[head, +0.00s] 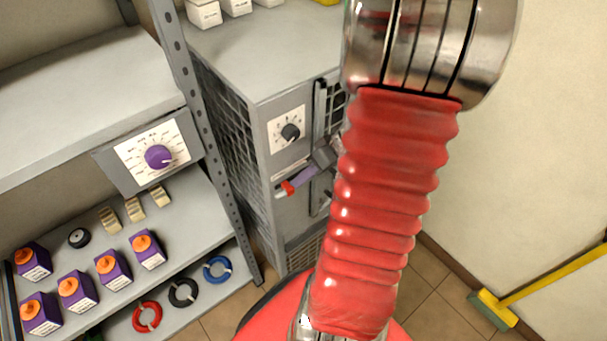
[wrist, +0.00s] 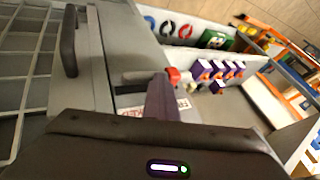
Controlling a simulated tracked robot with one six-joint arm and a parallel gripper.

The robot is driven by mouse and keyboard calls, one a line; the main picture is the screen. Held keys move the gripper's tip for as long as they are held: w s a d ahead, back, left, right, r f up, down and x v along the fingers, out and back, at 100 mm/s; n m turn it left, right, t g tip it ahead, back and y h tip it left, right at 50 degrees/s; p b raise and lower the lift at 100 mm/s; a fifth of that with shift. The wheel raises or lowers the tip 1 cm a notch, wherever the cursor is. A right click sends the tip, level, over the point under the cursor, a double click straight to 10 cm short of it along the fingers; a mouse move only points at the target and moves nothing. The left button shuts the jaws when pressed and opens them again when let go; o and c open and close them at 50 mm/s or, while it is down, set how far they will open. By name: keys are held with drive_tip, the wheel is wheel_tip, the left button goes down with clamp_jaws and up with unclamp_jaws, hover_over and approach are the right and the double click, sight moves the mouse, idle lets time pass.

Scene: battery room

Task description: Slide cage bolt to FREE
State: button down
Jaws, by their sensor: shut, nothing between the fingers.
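The cage bolt is a grey bar (wrist: 140,77) with a red knob (wrist: 173,76) at its end, on the grey cage front. In the head view the red knob (head: 288,187) shows at the cage's front left edge. My gripper (head: 297,181) has purple fingers, shut with nothing between them. In the wrist view my gripper's fingertips (wrist: 160,80) are right beside the knob; I cannot tell whether they touch it. A white label with red letters (wrist: 131,112) lies partly behind the fingers, so its words are not fully readable. My arm hides part of the cage front.
The cage (head: 262,85) has mesh sides, a black dial (head: 291,132) and a dark handle (wrist: 69,42). Shelves (head: 85,70) at left hold a purple dial (head: 158,156), purple batteries (head: 113,268) and coloured rings (head: 148,316).

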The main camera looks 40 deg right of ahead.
drive_tip(key=shift+a, duration=0.25)
drive_tip(key=shift+s, duration=0.1)
drive_tip(key=v, duration=1)
drive_tip(key=shift+d, duration=0.25)
idle(0.4)
drive_tip(key=a+r+h, duration=0.1)
drive_tip(key=a+r, duration=0.3)
drive_tip(key=a, duration=0.4)
drive_tip(key=w+a+r+h, duration=0.1)
drive_tip(key=a+r+h, duration=0.1)
drive_tip(key=a, duration=0.7)
drive_tip(key=a+r+h, duration=0.2)
drive_tip(key=a+r, duration=0.3)
drive_tip(key=a, duration=0.3)
drive_tip(key=shift+a+r, duration=0.2)
drive_tip(key=shift+r, duration=0.15)
